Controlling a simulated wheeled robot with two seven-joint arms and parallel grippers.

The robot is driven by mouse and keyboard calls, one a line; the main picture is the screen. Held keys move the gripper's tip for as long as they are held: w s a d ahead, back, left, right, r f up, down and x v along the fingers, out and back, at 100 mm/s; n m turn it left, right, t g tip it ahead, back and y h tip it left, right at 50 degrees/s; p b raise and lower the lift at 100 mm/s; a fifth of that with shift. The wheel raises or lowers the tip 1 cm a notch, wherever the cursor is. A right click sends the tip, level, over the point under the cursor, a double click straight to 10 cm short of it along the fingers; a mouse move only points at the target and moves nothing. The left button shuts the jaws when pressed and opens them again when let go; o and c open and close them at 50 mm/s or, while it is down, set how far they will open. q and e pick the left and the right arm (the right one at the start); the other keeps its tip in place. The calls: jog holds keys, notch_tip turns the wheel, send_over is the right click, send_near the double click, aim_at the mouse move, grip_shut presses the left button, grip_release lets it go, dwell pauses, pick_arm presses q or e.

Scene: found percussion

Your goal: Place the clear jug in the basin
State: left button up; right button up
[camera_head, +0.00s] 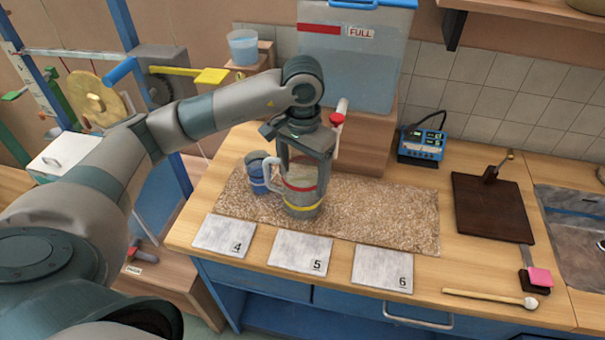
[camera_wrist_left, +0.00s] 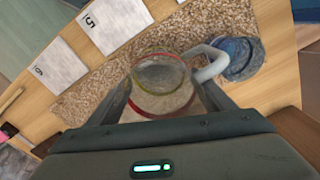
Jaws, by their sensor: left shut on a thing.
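The clear jug (camera_head: 302,190) has a red band, a yellow band and a pale handle on its left. It is upright at the brown speckled mat (camera_head: 385,215); I cannot tell whether it touches the mat. My left gripper (camera_head: 304,160) comes from above and is shut on the jug. In the left wrist view the jug (camera_wrist_left: 160,88) sits between the two fingers (camera_wrist_left: 165,105). A grey sink basin (camera_head: 575,222) is set in the counter at the far right, partly cut off. My right gripper is not in view.
A blue cup (camera_head: 258,172) stands close to the jug's handle. Tiles numbered 4 (camera_head: 224,235), 5 (camera_head: 300,252) and 6 (camera_head: 383,268) lie along the front. A dark board (camera_head: 492,208), a mallet (camera_head: 490,298) and a blue meter (camera_head: 422,145) lie toward the right.

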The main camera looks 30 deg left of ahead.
pick_arm(q)
jog(key=o, duration=1.1)
jog(key=shift+o, duration=0.2)
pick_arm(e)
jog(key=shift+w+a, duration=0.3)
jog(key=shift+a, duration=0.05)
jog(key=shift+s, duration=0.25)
pick_arm(q)
notch_tip(320, 180, up, 12)
jog(key=b, duration=0.2)
jog(key=shift+b, duration=0.4)
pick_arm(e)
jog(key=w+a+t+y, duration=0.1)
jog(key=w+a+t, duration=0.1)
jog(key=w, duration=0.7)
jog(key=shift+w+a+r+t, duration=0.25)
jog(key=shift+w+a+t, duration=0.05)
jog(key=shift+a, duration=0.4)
